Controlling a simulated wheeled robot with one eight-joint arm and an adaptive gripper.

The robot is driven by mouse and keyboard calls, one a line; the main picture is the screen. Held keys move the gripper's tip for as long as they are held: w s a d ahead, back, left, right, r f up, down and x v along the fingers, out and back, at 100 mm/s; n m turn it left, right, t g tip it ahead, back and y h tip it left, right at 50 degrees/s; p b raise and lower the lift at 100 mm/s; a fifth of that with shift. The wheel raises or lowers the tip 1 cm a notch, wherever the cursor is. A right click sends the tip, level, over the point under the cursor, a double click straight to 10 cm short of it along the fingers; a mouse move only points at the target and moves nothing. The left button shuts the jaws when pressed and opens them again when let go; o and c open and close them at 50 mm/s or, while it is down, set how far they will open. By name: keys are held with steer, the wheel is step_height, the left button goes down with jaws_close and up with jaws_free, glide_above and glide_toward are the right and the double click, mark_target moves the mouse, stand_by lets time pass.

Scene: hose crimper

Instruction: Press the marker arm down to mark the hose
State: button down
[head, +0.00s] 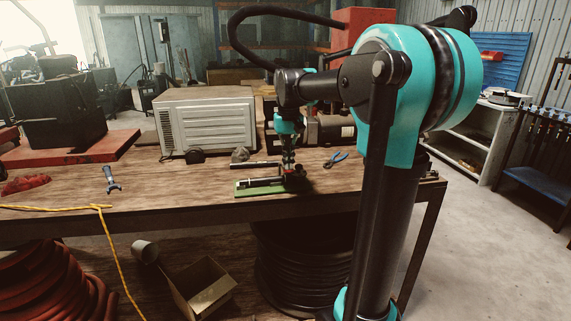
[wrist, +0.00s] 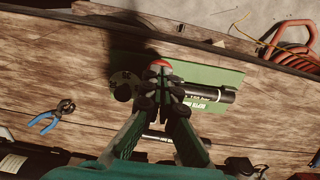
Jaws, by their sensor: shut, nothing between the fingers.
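My gripper (head: 287,166) points down over the green base (head: 243,191) of the marking device on the bench. In the wrist view my gripper (wrist: 161,74) has its fingertips together with nothing between them. A red rounded part (wrist: 161,63), perhaps the end of the marker arm, shows just beyond the fingertips. Whether they touch it I cannot tell. The black hose (wrist: 215,94) with white lettering lies across the green base (wrist: 222,74) and extends to the right of my fingers. My fingers hide the middle of the device, so the marker arm's angle is unclear.
Blue-handled pliers (head: 336,159) lie right of the device. A dark rod (head: 254,164) lies behind it. A pale ribbed metal box (head: 206,121) stands at the back.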

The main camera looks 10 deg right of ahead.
step_height(320, 180, up, 11)
stand_by(1.2)
